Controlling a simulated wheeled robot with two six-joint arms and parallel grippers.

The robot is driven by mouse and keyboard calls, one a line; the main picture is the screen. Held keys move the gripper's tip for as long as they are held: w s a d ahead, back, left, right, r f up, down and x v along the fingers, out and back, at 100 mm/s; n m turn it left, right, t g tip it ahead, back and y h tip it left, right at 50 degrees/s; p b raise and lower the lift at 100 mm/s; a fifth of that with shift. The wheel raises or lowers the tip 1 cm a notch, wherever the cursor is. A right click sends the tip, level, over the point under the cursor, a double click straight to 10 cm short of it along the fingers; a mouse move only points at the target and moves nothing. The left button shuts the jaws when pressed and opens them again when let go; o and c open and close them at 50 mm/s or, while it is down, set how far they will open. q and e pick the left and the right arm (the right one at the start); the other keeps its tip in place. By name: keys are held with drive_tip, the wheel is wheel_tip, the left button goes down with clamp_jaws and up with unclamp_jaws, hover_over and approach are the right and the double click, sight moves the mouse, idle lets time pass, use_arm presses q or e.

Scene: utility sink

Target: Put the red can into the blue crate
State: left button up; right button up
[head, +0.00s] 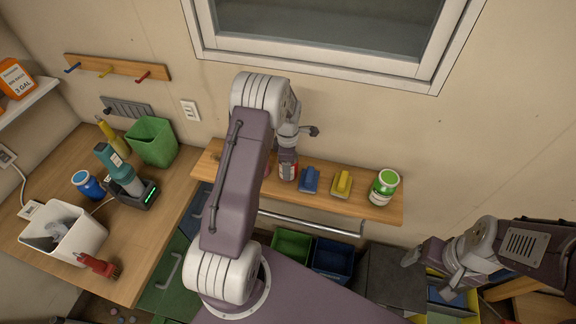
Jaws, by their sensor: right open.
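A red and white can (288,174), likely the red can, stands on the wooden wall shelf; its upper part is hidden by a grey-purple part above it. The blue crate (333,258) sits low beneath the shelf, beside a green crate, and looks empty. My left arm reaches over the shelf, and its gripper (290,150) is mostly hidden behind the wrist, close above the can. I cannot tell whether it touches the can. My right gripper (428,273) is open and empty at the right, below the shelf's right end and away from the can.
On the wall shelf (390,215) stand a blue brush (310,180), a yellow brush (342,183) and a green jar (384,188). A metal rail (310,226) runs under the shelf, above the crates. The green crate (291,245) adjoins the blue one. A cluttered wooden counter (150,245) is at left.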

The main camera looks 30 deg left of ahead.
use_arm(q)
drive_tip(key=shift+r, duration=0.1)
drive_tip(key=shift+r, duration=0.2)
drive_tip(key=r+b, duration=0.1)
drive_tip(key=r, duration=0.1)
drive_tip(key=d+r+b, duration=0.1)
drive_tip(key=r, duration=0.1)
drive_tip(key=shift+d, duration=0.1)
drive_tip(key=s+d+r+b, duration=0.1)
drive_tip(key=d+r+b, duration=0.1)
drive_tip(key=d+r, duration=0.4)
drive_tip(key=d, duration=0.4)
drive_tip(key=shift+s+d+r, duration=0.15)
drive_tip(key=shift+s+r, duration=0.1)
drive_tip(key=shift+s, duration=0.15)
